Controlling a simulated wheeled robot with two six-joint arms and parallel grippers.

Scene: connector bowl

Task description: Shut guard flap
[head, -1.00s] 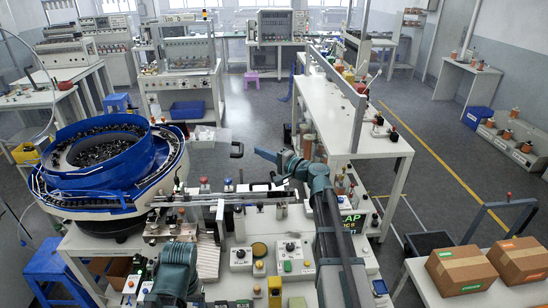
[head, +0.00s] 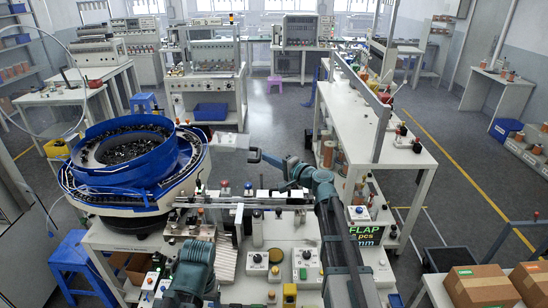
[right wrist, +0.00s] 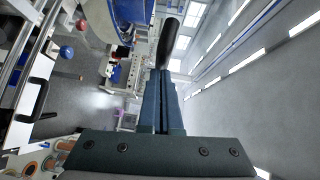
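The guard flap (head: 228,142) is a pale, see-through plate with a black handle (head: 254,155) at its right end. It stands out behind the feeder rail, to the right of the blue bowl feeder (head: 125,155), and looks open. My right gripper (head: 264,157) is right at the handle, with its fingers together. In the right wrist view the shut fingers (right wrist: 164,80) point at the black handle (right wrist: 169,45), which shows just beyond their tips. I cannot tell whether they touch. My left arm shows at the bottom; its gripper is out of view.
The feeder rail (head: 245,201) runs across the bench, with a control box (head: 307,262) and other small devices in front. A white shelf table (head: 395,155) stands on the right. Cardboard boxes (head: 480,288) sit at lower right. Floor behind the flap is clear.

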